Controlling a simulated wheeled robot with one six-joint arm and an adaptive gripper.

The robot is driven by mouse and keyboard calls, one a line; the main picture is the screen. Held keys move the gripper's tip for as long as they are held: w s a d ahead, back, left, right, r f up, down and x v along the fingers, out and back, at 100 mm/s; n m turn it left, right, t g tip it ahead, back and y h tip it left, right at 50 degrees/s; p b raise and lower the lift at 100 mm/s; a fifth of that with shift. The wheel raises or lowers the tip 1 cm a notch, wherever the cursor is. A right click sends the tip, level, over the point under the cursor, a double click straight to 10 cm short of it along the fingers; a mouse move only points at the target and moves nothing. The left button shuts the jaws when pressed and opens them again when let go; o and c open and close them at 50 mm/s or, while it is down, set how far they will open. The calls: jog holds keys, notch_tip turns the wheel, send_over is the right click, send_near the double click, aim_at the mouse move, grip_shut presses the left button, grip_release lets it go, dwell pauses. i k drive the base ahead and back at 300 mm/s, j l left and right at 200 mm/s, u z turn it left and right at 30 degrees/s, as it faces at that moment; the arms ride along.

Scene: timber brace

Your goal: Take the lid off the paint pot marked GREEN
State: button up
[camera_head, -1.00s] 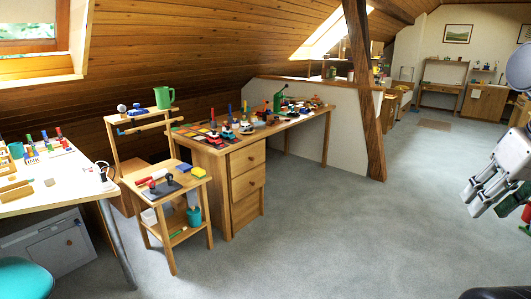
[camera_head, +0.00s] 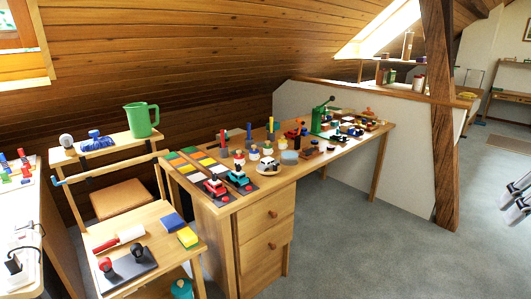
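Several small, pale, round items with coloured tops, possibly paint pots (camera_head: 254,153), stand in a row near the middle of the wooden desk (camera_head: 232,203). They are too small for me to read any marking, so I cannot tell which is marked GREEN. My gripper (camera_head: 516,209) is at the right edge of the view, over the floor and well apart from the desk. It is partly cut off by the frame, and I cannot tell whether its fingers are open or shut.
A green jug (camera_head: 141,119) stands on the shelf of a small wooden cart (camera_head: 150,220) left of the desk. Toy cars (camera_head: 216,188) and a green press (camera_head: 320,119) are on the desk. A timber post (camera_head: 442,130) rises right of it. Grey floor (camera_head: 350,240) in front is clear.

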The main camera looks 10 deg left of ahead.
aim_at(267, 146)
jog(key=i+l+u, duration=0.15)
jog(key=i+u, duration=0.25)
jog(key=i, duration=0.3)
jog(key=i+l+u, duration=0.4)
jog(key=i, duration=0.25)
jog(key=i+l+u, duration=0.4)
jog(key=i+l, duration=0.2)
jog(key=j+z, duration=0.15)
jog(key=j, duration=0.75)
